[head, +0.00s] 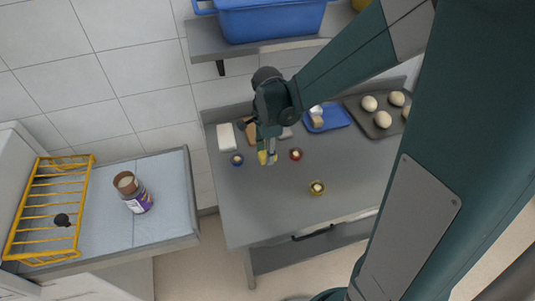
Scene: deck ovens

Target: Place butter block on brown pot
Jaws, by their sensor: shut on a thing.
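My gripper (267,157) is over the grey worktable, shut on a small pale-yellow block, which I take to be the butter block (263,157). The fingers partly hide the block. A brown pot (125,184) with a pale top stands on the light-blue counter to the left, well apart from my gripper. A container with a white and purple label (139,204) is right beside the pot, touching or overlapping it in this view; I cannot tell which.
A yellow rack (42,210) stands left of the pot. A gap separates counter and table.

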